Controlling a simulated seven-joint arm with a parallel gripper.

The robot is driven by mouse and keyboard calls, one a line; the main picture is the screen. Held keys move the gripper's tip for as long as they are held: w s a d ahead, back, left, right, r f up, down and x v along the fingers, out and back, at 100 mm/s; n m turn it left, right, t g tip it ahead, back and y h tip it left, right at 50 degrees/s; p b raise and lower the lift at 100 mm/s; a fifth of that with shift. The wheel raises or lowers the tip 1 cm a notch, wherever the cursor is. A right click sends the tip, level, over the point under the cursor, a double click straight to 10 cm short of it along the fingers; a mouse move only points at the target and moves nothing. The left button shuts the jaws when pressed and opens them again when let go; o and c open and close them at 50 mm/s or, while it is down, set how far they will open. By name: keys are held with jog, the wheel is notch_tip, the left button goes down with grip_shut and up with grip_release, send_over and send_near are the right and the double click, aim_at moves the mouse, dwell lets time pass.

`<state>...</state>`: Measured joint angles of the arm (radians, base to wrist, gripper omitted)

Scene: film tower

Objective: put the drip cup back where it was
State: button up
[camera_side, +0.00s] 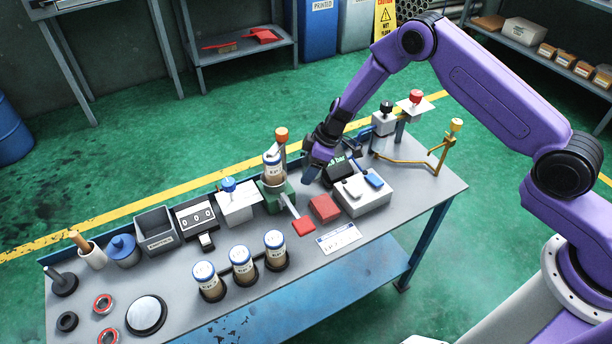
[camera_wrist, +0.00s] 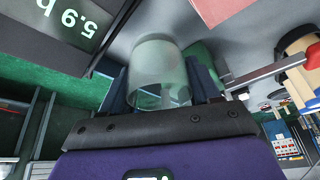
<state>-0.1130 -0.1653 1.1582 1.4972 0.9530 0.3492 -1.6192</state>
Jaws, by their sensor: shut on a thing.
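The drip cup (camera_wrist: 160,72) is a translucent, pale greenish cup between the fingers of my gripper (camera_wrist: 160,88) in the wrist view. My gripper is shut on it. In the side view my gripper (camera_side: 316,160) is above the back of the bench, between the green-based tower and the black pressure display (camera_side: 340,168). I cannot make out the cup there; the fingers hide it. The tower (camera_side: 273,172) holds a striped canister with an orange knob behind its top. I cannot tell exactly how high the cup is above the bench.
A red block (camera_side: 324,208) and a white box with pads (camera_side: 366,195) stand close in front of my gripper. Three canisters (camera_side: 241,264) stand at the front. The bench's front right (camera_side: 420,205) is clear.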

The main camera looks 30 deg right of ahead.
jog(key=shift+w+a+f, duration=0.15)
jog(key=shift+w+f, duration=0.35)
jog(key=shift+f, duration=1.7)
jog(key=o, duration=1.1)
jog(key=shift+f, duration=0.1)
jog(key=v, duration=1.2)
jog(key=shift+r, duration=0.2)
